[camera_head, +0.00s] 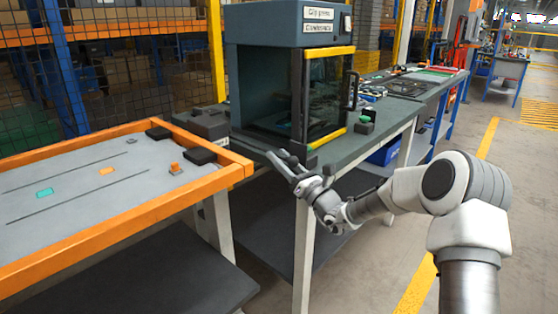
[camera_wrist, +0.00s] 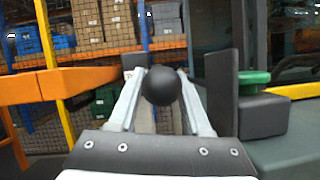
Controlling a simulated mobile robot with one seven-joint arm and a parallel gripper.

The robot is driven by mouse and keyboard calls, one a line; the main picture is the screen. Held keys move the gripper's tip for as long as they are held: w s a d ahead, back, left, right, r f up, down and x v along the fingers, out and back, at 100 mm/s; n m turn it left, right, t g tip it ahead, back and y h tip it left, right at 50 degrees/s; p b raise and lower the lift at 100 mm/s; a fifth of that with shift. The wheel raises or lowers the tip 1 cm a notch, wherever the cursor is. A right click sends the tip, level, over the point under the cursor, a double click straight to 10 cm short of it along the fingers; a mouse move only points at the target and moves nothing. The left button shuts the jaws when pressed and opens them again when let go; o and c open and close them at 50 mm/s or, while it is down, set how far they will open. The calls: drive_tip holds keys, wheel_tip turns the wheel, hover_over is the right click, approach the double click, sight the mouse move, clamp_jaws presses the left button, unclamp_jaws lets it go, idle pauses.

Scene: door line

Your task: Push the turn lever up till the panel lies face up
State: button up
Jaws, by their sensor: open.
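My gripper (camera_head: 280,158) is open at the right end of the orange-framed bench, with its fingers pointing up and left. In the wrist view a round black knob (camera_wrist: 161,86) sits between the two spread fingers; it looks like the lever's end, but its shaft is hidden. I cannot tell whether the fingers touch it. The knob is not distinct in the head view. A grey panel (camera_head: 75,170) lies about level inside the orange frame (camera_head: 130,218), with dark lines, a teal piece (camera_head: 45,192) and an orange piece (camera_head: 106,171) on its upper side.
A dark press cabinet (camera_head: 262,75) with a yellow-framed glass door (camera_head: 325,95) stands behind my gripper. A green button on a black box (camera_wrist: 255,100) is close on the right. Black blocks (camera_head: 200,156) sit at the frame's right end. Open floor lies right.

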drive_tip(key=shift+w+a+r, duration=0.2)
drive_tip(key=shift+w+a, duration=0.1)
drive_tip(key=shift+c, duration=0.2)
clamp_jaws()
drive_tip(key=shift+d+r, duration=0.1)
drive_tip(key=shift+d, duration=0.05)
idle(0.9)
